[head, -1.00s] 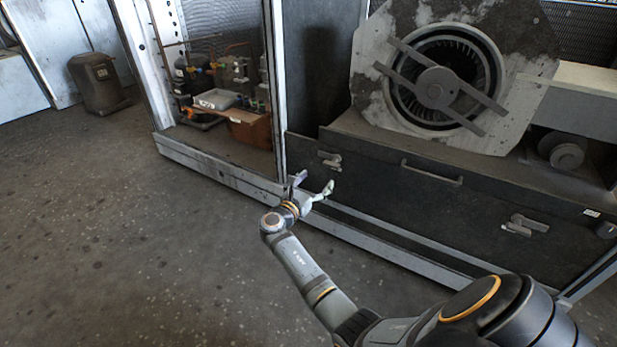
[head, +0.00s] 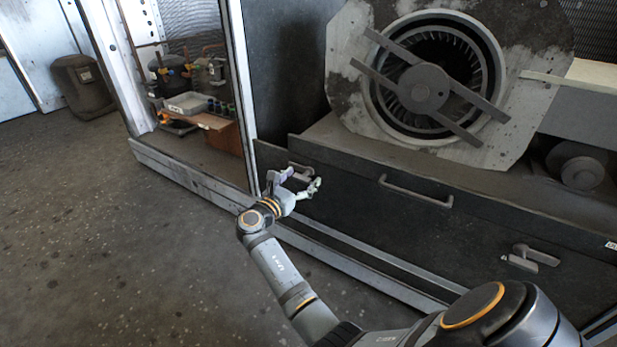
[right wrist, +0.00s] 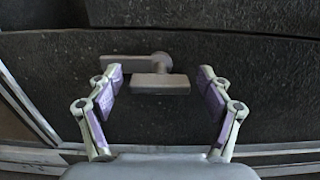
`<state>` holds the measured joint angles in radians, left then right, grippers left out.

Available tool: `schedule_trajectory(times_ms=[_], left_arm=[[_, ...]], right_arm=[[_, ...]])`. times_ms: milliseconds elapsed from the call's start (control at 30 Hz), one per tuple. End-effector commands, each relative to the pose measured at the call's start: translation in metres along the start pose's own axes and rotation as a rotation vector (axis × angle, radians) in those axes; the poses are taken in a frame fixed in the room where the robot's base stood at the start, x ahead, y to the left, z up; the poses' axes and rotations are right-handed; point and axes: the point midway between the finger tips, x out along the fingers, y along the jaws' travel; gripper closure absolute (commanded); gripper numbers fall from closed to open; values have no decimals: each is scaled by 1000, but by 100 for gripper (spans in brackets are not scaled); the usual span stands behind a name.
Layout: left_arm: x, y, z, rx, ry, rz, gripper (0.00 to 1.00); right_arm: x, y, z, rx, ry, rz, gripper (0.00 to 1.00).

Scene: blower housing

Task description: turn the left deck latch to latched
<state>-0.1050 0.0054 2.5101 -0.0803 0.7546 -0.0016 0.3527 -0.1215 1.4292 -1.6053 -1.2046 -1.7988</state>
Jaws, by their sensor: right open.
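The left deck latch is a grey metal handle on the dark deck panel (head: 360,205). In the head view the latch (head: 301,169) is partly hidden behind my right gripper (head: 296,183). In the right wrist view the latch (right wrist: 158,83) shows a bar lying sideways from a round pivot, with a flat block below it. My right gripper (right wrist: 160,88) is open and empty, its purple-padded fingers apart on either side of the latch's block. No touch is visible. My left gripper is not in view.
A second latch (head: 529,258) sits on the panel's right part, and a pull handle (head: 415,191) is between them. The blower (head: 430,80) stands above. A metal post (head: 239,95) rises left of the panel. The floor (head: 120,260) at left is clear.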

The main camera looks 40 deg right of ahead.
Motion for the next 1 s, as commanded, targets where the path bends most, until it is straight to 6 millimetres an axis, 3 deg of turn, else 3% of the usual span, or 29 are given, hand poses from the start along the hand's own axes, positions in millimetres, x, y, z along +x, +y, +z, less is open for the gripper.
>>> schedule_trajectory(times_ms=[300,867,1000], left_arm=[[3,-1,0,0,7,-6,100],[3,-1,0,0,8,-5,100],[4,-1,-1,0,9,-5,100]], right_arm=[[-1,0,0,1,0,0,21],[-1,0,0,1,0,0,97],[0,0,0,3,0,0,100]])
